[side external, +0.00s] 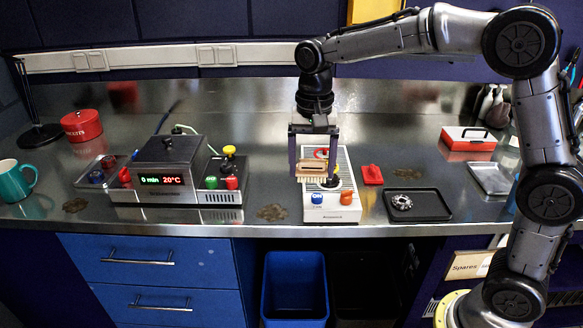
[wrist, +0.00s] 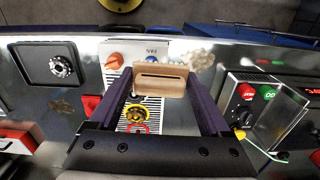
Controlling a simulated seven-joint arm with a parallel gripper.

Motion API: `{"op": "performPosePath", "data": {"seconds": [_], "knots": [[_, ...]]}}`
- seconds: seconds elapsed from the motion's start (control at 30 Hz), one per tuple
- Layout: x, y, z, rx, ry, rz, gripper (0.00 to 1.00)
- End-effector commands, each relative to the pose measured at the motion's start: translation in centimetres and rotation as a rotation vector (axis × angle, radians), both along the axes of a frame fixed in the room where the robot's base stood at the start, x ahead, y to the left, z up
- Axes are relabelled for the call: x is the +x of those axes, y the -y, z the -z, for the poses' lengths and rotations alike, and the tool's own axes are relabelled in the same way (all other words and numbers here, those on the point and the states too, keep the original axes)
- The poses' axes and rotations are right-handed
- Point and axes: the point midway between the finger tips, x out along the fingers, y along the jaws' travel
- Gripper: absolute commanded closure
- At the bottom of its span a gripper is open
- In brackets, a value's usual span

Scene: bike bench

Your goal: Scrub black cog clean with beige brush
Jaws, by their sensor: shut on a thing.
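My gripper (side external: 313,150) is shut on the beige brush (side external: 311,169), bristles pointing down. It holds the brush above the grey ribbed machine in the middle of the bench. In the wrist view the brush (wrist: 160,80) lies between the two purple fingers. A dark toothed cog with a paler worn-looking ring (side external: 402,202) lies flat on the black tray (side external: 432,207), to the right of the machine. The cog also shows in the wrist view (wrist: 62,68), at upper left. The brush is apart from this cog. Whether the bristles touch the machine is unclear.
The ribbed machine (side external: 343,214) has blue and orange buttons, plus a yellow round part (wrist: 133,113) and red ring (wrist: 137,128). A red block (side external: 372,174) sits between machine and tray. A heater box (side external: 170,155) stands left. Brown stains (side external: 272,212) mark the bench.

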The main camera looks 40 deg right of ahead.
Motion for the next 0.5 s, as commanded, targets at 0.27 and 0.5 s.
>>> {"op": "performPosePath", "data": {"seconds": [0.27,0.5], "knots": [[-2.5,0.3,-1.4,0.000,0.000,-0.027,0.74],[1.4,3.8,-3.1,0.000,0.010,-0.070,0.74]]}}
